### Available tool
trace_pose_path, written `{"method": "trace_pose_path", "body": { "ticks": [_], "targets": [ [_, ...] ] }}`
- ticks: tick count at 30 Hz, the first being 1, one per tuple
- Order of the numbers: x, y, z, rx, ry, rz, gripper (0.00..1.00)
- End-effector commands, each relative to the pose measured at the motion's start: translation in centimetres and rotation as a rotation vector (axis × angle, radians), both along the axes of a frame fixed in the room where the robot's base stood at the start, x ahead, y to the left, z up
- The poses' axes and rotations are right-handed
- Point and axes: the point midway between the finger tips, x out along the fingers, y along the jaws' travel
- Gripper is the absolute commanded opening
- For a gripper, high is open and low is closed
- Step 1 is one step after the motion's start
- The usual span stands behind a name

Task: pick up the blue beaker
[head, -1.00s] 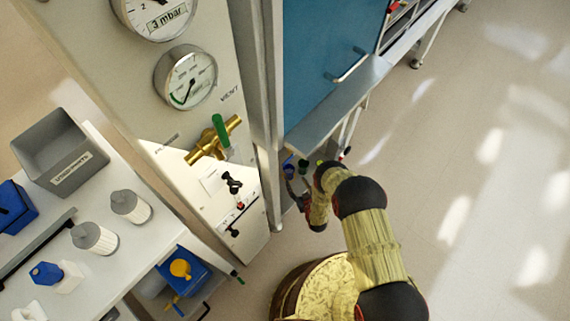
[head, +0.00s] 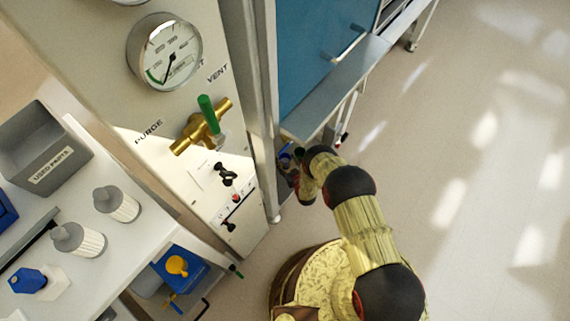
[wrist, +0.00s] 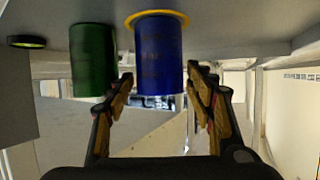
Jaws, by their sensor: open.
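The blue beaker (wrist: 160,55) is a dark blue cylinder at the top middle of the wrist view. A yellow ring (wrist: 184,17) shows around its end against a pale grey surface (wrist: 235,22). My gripper (wrist: 159,76) is open, with one finger on each side of the beaker's near end in the picture. Gaps show between the fingers and the beaker, and I cannot tell how deep it sits between them. In the head view the blue beaker (head: 285,160) is small and partly hidden by my gripper (head: 287,172), below the metal ledge.
A dark green cylinder (wrist: 93,60) stands close to the left of the beaker in the wrist view. A black disc with a green rim (wrist: 27,41) lies farther left. In the head view, a panel post (head: 265,110) and metal ledge (head: 335,95) are close to my arm. Open floor (head: 440,180) lies right.

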Motion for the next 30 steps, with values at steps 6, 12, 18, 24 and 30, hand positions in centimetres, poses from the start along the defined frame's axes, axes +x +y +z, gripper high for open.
{"method": "trace_pose_path", "body": {
  "ticks": [6, 12, 18, 24, 30],
  "targets": [
    [-0.03, -0.02, 0.11, 0.0, 0.0, 0.0, 0.5],
    [-0.05, -0.04, 0.1, 0.0, 0.0, 0.0, 0.38],
    [-0.07, -0.05, 0.1, 0.0, 0.0, 0.0, 0.27],
    [-0.07, -0.05, 0.1, 0.0, 0.0, 0.0, 0.24],
    [0.14, -0.01, 0.37, 0.0, 0.0, 0.0, 0.24]
  ]
}}
